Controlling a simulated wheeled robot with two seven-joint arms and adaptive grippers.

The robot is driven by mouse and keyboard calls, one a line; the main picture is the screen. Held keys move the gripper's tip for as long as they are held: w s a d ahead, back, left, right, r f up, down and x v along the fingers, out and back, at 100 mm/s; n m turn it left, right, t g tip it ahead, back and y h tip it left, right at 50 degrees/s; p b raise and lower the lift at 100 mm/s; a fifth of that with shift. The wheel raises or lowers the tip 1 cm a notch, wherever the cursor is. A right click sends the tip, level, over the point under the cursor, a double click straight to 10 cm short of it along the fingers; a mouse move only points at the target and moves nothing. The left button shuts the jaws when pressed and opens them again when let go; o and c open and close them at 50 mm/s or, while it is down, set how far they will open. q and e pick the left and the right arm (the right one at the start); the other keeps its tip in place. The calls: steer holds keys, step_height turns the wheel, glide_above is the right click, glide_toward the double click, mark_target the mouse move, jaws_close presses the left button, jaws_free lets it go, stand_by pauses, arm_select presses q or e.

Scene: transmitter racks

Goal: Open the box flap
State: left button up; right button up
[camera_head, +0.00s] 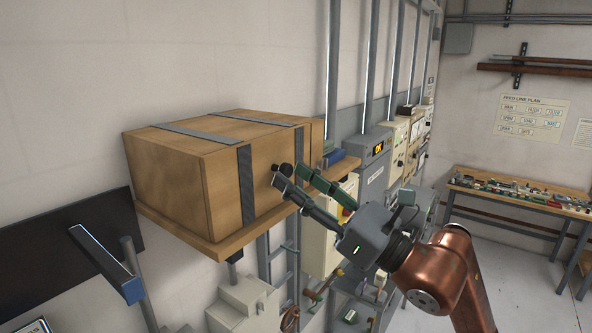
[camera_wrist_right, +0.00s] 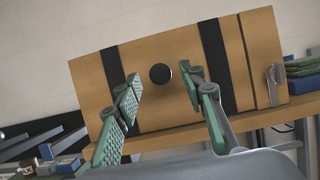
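The wooden box (camera_head: 170,185) with dark straps sits on a wooden wall shelf (camera_head: 228,245) in the head view. In the right wrist view its front face (camera_wrist_right: 175,110) carries a round black knob (camera_wrist_right: 160,73) between two dark straps. A small metal latch (camera_wrist_right: 274,74) shows near the right end of that face. My right gripper (camera_head: 290,178) is open in front of the face, and its green-padded fingers (camera_wrist_right: 163,92) stand on either side of the knob in the wrist view. I cannot tell whether they touch it. My left gripper is not in view.
Blue and green items (camera_wrist_right: 304,75) lie right of the box on the shelf. Grey and cream equipment cabinets (camera_head: 372,160) line the wall beyond. A workbench (camera_head: 520,195) with small parts stands at the far right. Open floor (camera_head: 500,270) lies before it.

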steer(key=shift+w+a, duration=0.2)
steer(key=shift+w, duration=0.05)
steer(key=shift+c, duration=0.4)
jaws_close()
